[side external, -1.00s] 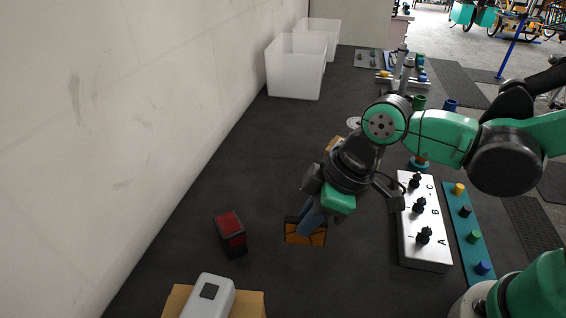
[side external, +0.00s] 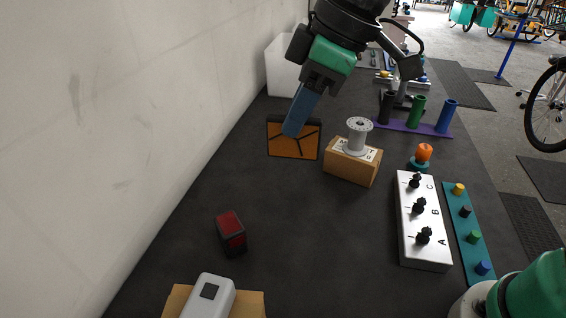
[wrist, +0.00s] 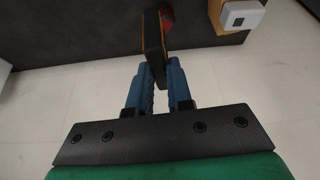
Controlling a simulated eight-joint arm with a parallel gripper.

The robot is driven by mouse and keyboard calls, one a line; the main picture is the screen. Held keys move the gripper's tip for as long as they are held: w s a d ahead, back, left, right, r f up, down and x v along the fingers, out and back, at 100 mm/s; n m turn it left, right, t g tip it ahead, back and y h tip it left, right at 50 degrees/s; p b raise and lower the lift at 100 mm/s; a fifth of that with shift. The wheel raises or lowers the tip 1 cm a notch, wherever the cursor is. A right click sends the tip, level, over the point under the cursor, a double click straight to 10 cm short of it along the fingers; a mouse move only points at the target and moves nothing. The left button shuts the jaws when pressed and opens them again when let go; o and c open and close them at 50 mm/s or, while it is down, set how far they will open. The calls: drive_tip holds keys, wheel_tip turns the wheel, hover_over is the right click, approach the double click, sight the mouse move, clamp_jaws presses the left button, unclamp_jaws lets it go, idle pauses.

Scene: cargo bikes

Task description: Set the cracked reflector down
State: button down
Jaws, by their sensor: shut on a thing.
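The cracked reflector (side external: 291,145) is an orange rectangular plate with a black frame and dark crack lines across its face. My gripper (side external: 290,132) is shut on its top edge, with blue fingers either side. The reflector hangs upright, apparently above the dark bench top; the exact gap below it cannot be told. In the wrist view the reflector (wrist: 153,45) shows edge-on between the blue fingers of my gripper (wrist: 154,72).
A wooden block with a grey spool (side external: 357,136) stands just right of the reflector. A red and black light (side external: 231,233) and a white box (side external: 208,297) are nearer. A switch box (side external: 423,225) lies right. A white bin (side external: 282,68) stands behind. The bench middle is clear.

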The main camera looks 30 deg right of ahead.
drive_tip(key=w+a+f+m, duration=0.1)
drive_tip(key=w+f, duration=0.5)
drive_tip(key=w, duration=0.4)
drive_tip(key=w+a+f, duration=0.1)
drive_tip(key=w+f, duration=0.5)
drive_tip(key=w, duration=0.4)
wheel_tip(320, 180, down, 7)
drive_tip(key=shift+f, duration=0.45)
drive_tip(key=shift+f, duration=0.1)
drive_tip(key=c, duration=0.8)
unclamp_jaws()
